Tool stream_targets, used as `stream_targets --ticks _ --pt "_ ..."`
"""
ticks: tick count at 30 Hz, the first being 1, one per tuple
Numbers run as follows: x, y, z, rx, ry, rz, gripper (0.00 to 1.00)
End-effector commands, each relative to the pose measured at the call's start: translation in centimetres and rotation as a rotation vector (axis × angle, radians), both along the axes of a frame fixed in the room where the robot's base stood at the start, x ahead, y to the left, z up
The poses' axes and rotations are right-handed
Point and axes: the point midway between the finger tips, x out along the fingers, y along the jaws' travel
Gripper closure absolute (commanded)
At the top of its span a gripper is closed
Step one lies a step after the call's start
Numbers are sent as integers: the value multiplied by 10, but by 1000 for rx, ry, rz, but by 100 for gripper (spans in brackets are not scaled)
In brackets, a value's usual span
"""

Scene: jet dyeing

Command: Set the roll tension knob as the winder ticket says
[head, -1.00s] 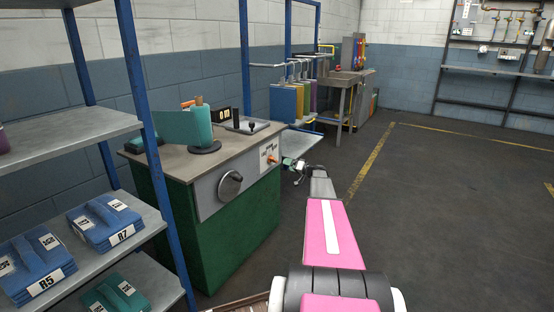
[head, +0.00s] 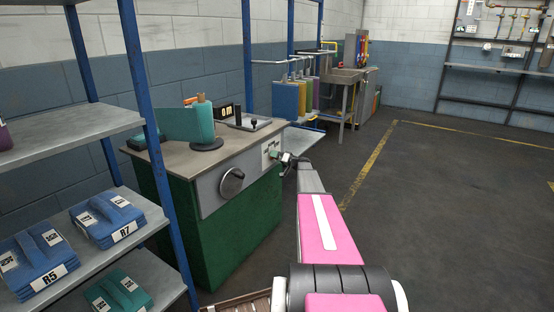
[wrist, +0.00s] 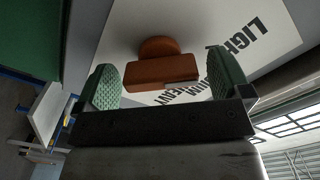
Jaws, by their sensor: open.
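The roll tension knob (wrist: 160,68) is orange-brown with a bar-shaped grip, on a white plate (wrist: 272,28). The plate's printing reads LIGHT at one side and HEAVY at another, with a partly hidden word between. My gripper (wrist: 166,80) is open, its two green padded fingers on either side of the knob's bar with gaps visible. In the head view my gripper (head: 280,156) is at the right end of the winder's grey front panel and hides the knob. The green winder cabinet (head: 235,235) stands left of my arm. I cannot make out a winder ticket.
A shelf (head: 70,135) with labelled blue bundles is close at left. Floor at right is clear.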

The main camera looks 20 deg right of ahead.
Motion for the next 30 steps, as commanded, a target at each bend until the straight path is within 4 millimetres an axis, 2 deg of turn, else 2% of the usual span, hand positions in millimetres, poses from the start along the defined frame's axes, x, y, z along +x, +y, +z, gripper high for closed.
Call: stream_targets --ticks 5,6,10,11,22,30 --pt "0 0 0 0 0 0 4" --pt "0 0 0 0 0 0 7" --pt "0 0 0 0 0 0 50" --pt "0 0 0 0 0 0 54" --pt "0 0 0 34 26 1 53" --pt "0 0 0 165 128 1 53"
